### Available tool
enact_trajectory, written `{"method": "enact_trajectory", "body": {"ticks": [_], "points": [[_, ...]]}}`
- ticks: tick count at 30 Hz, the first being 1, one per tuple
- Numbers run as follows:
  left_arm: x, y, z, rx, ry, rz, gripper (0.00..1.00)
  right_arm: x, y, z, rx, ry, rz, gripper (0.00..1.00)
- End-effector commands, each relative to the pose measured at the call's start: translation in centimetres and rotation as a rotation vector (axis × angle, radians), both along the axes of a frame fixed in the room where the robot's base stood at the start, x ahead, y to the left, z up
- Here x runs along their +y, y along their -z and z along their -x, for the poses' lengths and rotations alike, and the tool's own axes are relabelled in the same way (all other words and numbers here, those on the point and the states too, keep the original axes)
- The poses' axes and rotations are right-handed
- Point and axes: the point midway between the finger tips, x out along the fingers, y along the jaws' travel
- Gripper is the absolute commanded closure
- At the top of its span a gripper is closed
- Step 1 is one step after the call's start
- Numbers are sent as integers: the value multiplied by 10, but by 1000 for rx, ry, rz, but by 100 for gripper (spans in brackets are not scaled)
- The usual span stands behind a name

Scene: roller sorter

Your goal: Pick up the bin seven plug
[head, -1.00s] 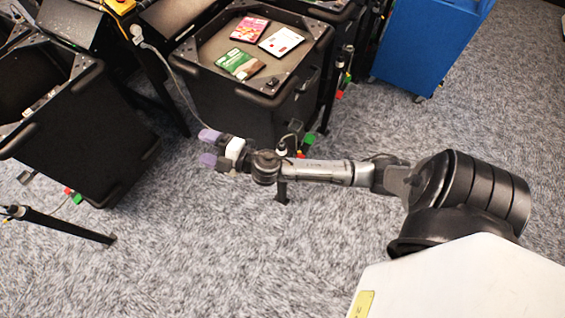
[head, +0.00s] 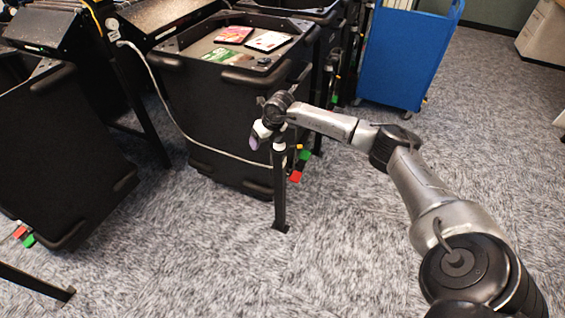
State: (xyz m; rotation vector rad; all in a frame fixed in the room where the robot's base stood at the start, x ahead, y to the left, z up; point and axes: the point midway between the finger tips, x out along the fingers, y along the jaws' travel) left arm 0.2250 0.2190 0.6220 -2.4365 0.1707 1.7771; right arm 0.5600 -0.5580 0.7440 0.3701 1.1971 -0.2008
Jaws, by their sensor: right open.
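A grey-white cable (head: 178,122) hangs in a loop across the front of the middle black bin. Its upper end meets a small pale fitting, possibly a plug (head: 122,42), at the bin's upper left. Its lower end runs to a thin black post (head: 280,195) at the bin's front right corner, where its ending is unclear. No label marks bin seven. My right gripper (head: 257,138) is open at the end of my right arm, pointing down beside the top of this post. Its purple fingertips are partly hidden. Nothing shows held in it. My left gripper is not in view.
The middle black bin (head: 212,112) holds several flat packages. Another black bin (head: 60,150) stands at the left. Red and green lights (head: 300,165) sit by the post. A blue cart (head: 405,55) stands behind at the right. Carpet is clear in front.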

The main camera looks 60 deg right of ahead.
Motion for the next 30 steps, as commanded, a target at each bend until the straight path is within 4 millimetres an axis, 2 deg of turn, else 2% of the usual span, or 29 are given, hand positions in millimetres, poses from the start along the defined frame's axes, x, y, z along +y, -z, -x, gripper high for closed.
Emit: {"method": "enact_trajectory", "body": {"ticks": [1, 3, 9, 16, 27, 30], "points": [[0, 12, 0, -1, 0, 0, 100, -15, 6, 4, 23, 23, 33, 26], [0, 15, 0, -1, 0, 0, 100, -28, 6, 9, 52, 46, 65, 26], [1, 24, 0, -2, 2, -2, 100, -52, 6, 20, 106, 92, 121, 26], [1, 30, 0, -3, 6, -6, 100, -60, 11, 22, 121, 107, 138, 26], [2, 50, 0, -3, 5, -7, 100, -64, 49, 13, 120, 105, 136, 26], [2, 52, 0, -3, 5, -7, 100, -65, 53, 11, 121, 107, 136, 26]]}}
